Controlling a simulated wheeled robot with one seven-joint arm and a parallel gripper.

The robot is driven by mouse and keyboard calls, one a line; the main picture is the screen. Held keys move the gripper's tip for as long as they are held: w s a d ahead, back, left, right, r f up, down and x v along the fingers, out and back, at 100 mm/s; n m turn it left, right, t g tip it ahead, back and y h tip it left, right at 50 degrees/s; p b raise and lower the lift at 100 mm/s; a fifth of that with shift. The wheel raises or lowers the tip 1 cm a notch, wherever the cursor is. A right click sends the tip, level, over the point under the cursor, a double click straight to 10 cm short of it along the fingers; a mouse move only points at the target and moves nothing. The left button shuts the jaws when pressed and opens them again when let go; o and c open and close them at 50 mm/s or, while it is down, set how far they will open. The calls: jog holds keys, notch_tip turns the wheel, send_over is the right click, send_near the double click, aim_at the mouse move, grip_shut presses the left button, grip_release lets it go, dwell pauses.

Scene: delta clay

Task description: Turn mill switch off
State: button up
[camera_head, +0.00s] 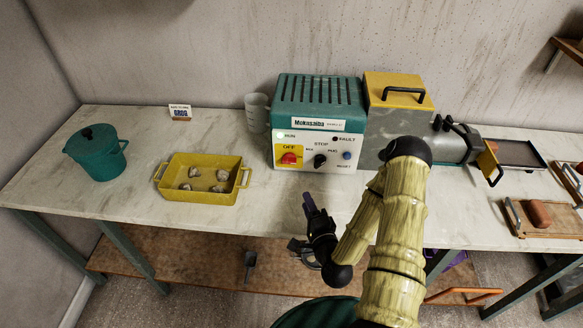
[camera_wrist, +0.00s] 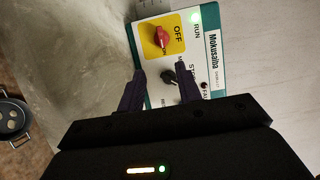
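The mill (camera_head: 317,110) is a teal-topped machine with a white front panel at the back of the table. Its red rotary switch (camera_head: 289,158) sits on a yellow plate marked OFF at the panel's left. The switch also shows in the wrist view (camera_wrist: 161,37); I cannot tell its exact setting. My gripper (camera_head: 309,205) is in front of the panel, apart from the switch. In the wrist view my gripper (camera_wrist: 160,77) is open and empty, its purple fingers framing the black selector knob (camera_wrist: 168,76).
A blue reset button (camera_head: 347,155) is right of the black knob. A yellow tray with stones (camera_head: 228,195) and a teal lidded pot (camera_head: 101,160) stand left. A beaker (camera_head: 257,112) is beside the mill. Wooden boards (camera_head: 545,220) lie right.

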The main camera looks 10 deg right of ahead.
aim_at(290, 163)
jog(key=w+p, duration=0.1)
jog(key=w, duration=0.4)
jog(key=w+a+p, duration=0.1)
jog(key=w, duration=0.4)
jog(key=w+p, duration=0.1)
jog(key=w, duration=0.5)
jog(key=shift+a+r, duration=0.1)
jog(key=shift+a, duration=0.1)
grip_shut()
